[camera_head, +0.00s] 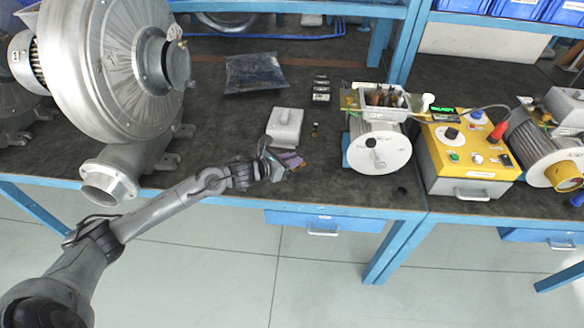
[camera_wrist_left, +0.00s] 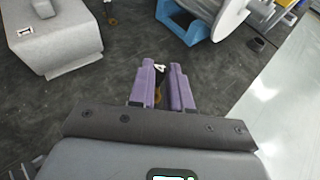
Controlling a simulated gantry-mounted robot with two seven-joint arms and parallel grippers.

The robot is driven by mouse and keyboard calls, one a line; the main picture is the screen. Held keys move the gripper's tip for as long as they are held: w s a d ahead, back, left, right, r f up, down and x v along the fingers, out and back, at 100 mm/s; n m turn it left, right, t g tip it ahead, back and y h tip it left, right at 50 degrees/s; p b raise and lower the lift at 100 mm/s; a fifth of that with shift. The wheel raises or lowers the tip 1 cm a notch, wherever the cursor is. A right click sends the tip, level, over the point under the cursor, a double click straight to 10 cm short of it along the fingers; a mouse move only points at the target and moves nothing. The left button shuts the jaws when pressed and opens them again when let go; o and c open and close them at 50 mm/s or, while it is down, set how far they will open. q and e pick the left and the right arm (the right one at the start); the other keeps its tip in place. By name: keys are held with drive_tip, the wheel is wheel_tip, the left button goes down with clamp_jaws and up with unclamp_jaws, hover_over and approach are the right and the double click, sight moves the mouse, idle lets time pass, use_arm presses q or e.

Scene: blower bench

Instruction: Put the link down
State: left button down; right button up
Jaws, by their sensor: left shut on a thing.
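My left gripper (camera_head: 291,160) is low over the front part of the dark bench top. In the left wrist view its two purple fingers (camera_wrist_left: 163,85) are shut on a small brownish, brass-like piece (camera_wrist_left: 158,92), which I take to be the link. The fingers hide most of it. A small pale tip shows at the far end between the fingers. I cannot tell whether the piece touches the bench. A similar small brass and dark piece (camera_head: 315,130) lies on the bench beyond the gripper. My right gripper is not in view.
A grey box (camera_head: 285,127) stands just beyond the gripper. To the right are a motor (camera_head: 378,148) with an open terminal box and a yellow control box (camera_head: 466,158). A large blower (camera_head: 110,65) stands at the left. The bench's blue front edge (camera_head: 240,203) is close.

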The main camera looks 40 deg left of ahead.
use_arm(q)
wheel_tip(320, 180, down, 3)
drive_tip(key=shift+f+b, duration=0.15)
drive_tip(key=shift+b, duration=0.2)
drive_tip(key=shift+f+b, duration=0.35)
drive_tip(key=c, duration=1.1)
unclamp_jaws()
drive_tip(key=shift+r, duration=0.1)
